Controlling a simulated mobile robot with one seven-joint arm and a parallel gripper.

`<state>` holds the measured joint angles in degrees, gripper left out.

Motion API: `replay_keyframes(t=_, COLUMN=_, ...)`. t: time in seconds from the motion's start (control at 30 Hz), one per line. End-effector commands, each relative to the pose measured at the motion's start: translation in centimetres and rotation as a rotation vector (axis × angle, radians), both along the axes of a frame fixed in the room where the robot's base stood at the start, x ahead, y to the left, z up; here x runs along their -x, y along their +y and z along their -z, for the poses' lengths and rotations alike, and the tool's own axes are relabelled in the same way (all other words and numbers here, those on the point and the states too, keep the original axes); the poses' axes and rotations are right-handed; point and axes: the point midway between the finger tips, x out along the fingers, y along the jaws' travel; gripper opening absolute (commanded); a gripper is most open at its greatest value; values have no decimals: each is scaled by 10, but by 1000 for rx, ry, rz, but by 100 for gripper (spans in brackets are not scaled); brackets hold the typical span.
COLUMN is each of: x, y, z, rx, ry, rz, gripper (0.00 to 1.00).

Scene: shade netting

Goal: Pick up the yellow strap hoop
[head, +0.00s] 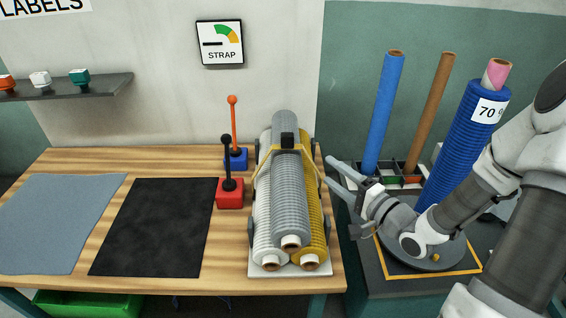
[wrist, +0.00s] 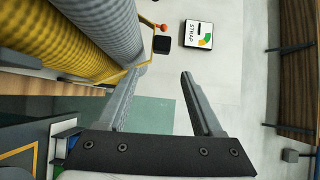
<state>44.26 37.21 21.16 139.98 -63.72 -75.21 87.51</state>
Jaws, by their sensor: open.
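The yellow strap hoop (head: 307,158) goes over a stack of ribbed rolls on the wooden table, with a black block (head: 288,139) at its top. The hoop's lower part is hidden behind the rolls. In the wrist view, part of the strap (wrist: 117,77) crosses the rolls and the black block (wrist: 162,44) shows beyond my fingertips. My gripper (head: 342,196) is open and empty, to the right of the stack and pointing toward it. In the wrist view, the gripper (wrist: 159,72) has its left finger close to the grey roll in the picture; contact cannot be told.
The stack stands on a white board (head: 264,272) near the table's right edge. A red-based lever (head: 230,194) and a blue-based lever (head: 237,158) stand left of it. Blue and brown tubes (head: 430,110) rise behind my arm. Grey and black mats (head: 155,225) lie at left.

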Motion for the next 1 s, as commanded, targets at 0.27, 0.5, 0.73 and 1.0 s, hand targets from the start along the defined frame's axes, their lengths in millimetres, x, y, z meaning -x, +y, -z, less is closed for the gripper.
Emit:
replay_keyframes(t=0.27, x=-31, y=26, z=-1, rx=-33, ry=-13, rz=-13, gripper=68)
replay_keyframes(t=0.5, x=-73, y=57, z=0, rx=-31, ry=-10, rz=-10, gripper=68)
replay_keyframes(t=0.73, x=-95, y=72, z=-1, rx=-32, ry=-9, rz=-7, gripper=68)
replay_keyframes(t=1.0, x=-117, y=91, z=3, rx=-31, ry=-10, rz=-9, gripper=68)
